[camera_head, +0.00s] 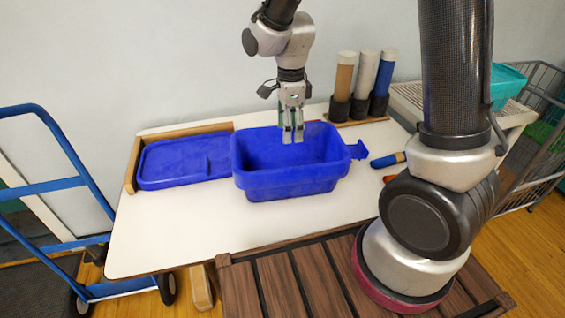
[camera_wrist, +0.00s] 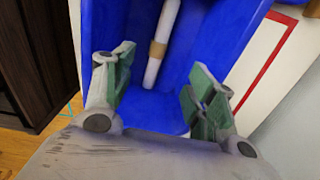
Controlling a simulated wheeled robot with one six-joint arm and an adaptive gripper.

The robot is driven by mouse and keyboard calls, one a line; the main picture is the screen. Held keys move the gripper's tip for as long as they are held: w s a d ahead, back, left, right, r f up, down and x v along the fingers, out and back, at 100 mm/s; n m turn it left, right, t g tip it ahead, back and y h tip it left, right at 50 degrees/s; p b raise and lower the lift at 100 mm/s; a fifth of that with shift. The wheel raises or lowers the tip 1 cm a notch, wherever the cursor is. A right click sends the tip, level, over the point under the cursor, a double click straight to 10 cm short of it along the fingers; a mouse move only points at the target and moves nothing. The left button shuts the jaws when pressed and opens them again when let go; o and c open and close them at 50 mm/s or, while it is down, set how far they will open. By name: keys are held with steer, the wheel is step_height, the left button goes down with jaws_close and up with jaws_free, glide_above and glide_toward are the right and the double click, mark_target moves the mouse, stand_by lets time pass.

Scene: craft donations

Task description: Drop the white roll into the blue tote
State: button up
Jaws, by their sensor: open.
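The blue tote (camera_head: 290,180) stands open on the white table, and its inside fills much of the wrist view (camera_wrist: 210,45). A white roll (camera_wrist: 165,22) with a tan band lies inside the tote in the wrist view, on its floor as far as I can tell. The tote's front wall hides it from the head view. My gripper (camera_head: 292,138) points down over the tote. Its fingers (camera_wrist: 163,75) are spread apart with nothing between them, and the roll shows beyond them, apart from the pads.
A blue lid (camera_head: 185,160) lies left of the tote in a wooden frame. Tan (camera_head: 344,78), white (camera_head: 364,75) and blue (camera_head: 383,75) tubes stand upright in dark holders behind right. A blue-handled tool (camera_head: 385,160) lies right of the tote. A blue hand truck (camera_head: 45,185) stands at the left.

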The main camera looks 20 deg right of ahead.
step_height(320, 180, up, 9)
steer(key=shift+f, duration=0.2)
stand_by(0.3)
steer(key=s+d+r+n+t, duration=0.2)
steer(key=s+d+r+n, duration=0.3)
steer(key=s+d+n, duration=0.3)
steer(key=s+d+r+n+t, duration=0.2)
steer(key=s+d+r+n, duration=0.2)
steer(key=s+d+n, duration=0.4)
steer(key=s+n, duration=0.3)
steer(key=shift+d+r, duration=0.2)
steer(key=shift+r, duration=0.15)
